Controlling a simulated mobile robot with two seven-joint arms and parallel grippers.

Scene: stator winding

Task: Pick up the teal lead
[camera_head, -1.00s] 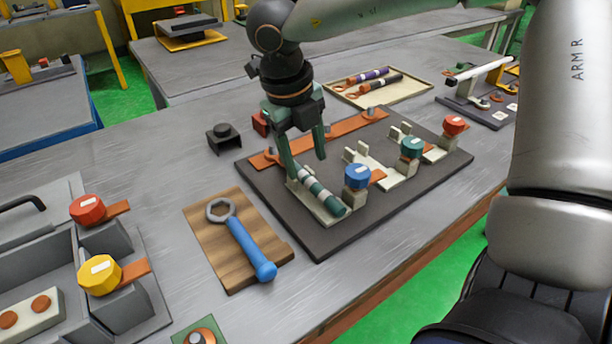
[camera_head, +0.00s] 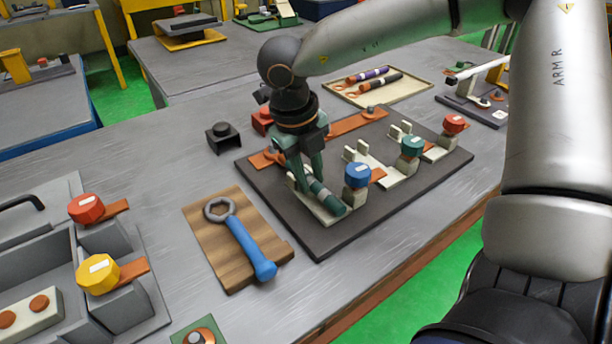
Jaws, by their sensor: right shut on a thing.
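The teal lead (camera_head: 327,197) is a dark teal rod lying slantwise over a cream holder (camera_head: 302,201) at the front left of the dark base plate (camera_head: 408,199). My right gripper (camera_head: 308,178) is down at the lead's upper end and shut on it. The fingers hide that end of the lead and its pale bands. I cannot tell whether the lead touches the holder. My left gripper is not in view.
Blue (camera_head: 358,175), teal (camera_head: 412,146) and red (camera_head: 454,123) knobs stand right of the gripper on the plate. A copper bar (camera_head: 358,122) runs behind. A blue-handled wrench (camera_head: 245,242) lies on a wooden board at left. A tray (camera_head: 412,92) holds two other leads.

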